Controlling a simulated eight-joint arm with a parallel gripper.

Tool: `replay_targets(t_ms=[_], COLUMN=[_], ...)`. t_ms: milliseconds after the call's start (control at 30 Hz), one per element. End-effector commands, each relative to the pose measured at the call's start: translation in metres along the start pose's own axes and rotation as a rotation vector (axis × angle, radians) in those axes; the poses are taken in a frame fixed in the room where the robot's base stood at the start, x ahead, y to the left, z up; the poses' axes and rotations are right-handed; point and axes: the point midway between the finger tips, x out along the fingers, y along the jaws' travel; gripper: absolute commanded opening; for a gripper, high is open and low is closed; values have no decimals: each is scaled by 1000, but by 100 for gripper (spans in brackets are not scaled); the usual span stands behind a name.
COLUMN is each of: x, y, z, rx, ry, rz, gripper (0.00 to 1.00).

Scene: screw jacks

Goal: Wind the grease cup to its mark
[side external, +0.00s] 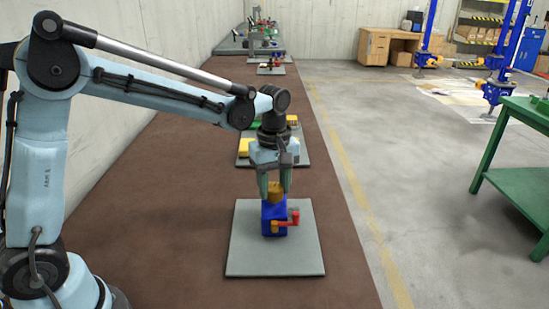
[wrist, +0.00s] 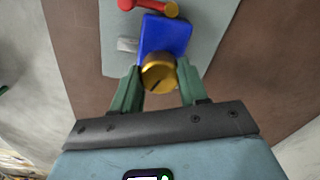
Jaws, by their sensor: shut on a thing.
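The brass grease cup (side external: 275,190) sits on top of a blue jack body (side external: 270,214). In the wrist view the cup (wrist: 159,74) shows as a round golden cap with a dark line on its face. My gripper (side external: 275,187) comes down from above and is shut on the cup; in the wrist view its green fingers (wrist: 160,88) stand on either side of it. A red crank handle (side external: 289,221) sticks out of the blue body's side. I cannot make out a mark for the cup.
The jack stands on a grey plate (side external: 246,260) on the brown bench (side external: 180,225). Behind it, another plate (side external: 286,160) carries yellow and green parts. A green table (side external: 515,178) stands at the right, across the floor. The bench beside the plate is clear.

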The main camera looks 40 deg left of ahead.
Motion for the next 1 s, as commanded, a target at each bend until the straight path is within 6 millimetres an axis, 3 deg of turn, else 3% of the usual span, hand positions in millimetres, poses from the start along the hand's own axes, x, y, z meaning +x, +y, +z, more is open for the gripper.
replay_targets(t_ms=[1000], x=[1], y=[0], z=[0], rx=[-966], ry=[-1], rz=[1], gripper=[13])
